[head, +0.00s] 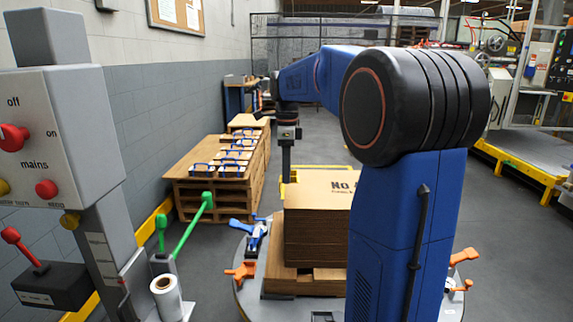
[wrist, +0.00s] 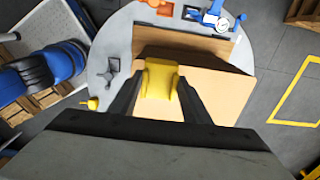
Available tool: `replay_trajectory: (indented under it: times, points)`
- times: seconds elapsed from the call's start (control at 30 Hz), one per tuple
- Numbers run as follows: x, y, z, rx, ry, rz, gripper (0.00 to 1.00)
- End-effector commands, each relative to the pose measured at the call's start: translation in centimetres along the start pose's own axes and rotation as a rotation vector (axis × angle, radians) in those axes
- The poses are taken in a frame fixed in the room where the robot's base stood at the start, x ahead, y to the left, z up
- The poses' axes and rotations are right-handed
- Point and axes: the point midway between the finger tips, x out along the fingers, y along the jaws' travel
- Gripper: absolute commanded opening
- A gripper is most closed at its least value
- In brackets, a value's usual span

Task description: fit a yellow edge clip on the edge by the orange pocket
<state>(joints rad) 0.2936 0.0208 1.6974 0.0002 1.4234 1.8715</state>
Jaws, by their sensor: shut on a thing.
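My gripper (wrist: 158,88) is shut on a yellow edge clip (wrist: 160,80), which sits between its two dark fingers. In the head view my gripper (head: 287,170) hangs down just above the back left of the cardboard stack (head: 312,240). The wrist view shows the stack's brown top (wrist: 215,90) beneath and beyond the clip. The clip appears apart from the cardboard, though the gap is hard to judge. Orange parts (head: 240,271) stand on the round turntable beside the stack, and others (wrist: 190,12) show in the wrist view. I cannot tell which is the orange pocket.
The stack rests on a wooden pallet (head: 280,283) on the grey turntable (head: 250,300). A blue device (head: 255,236) and a green lever (head: 192,225) stand at its left. A control box (head: 75,125) is at the near left.

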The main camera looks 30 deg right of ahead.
Motion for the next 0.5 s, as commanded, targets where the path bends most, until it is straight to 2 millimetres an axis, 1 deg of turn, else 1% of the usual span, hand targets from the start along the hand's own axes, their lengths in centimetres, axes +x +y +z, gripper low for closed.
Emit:
replay_trajectory:
  times: [0.5]
  points:
    - [3.8,0.0,0.0,0.000,0.000,0.000,0.24]
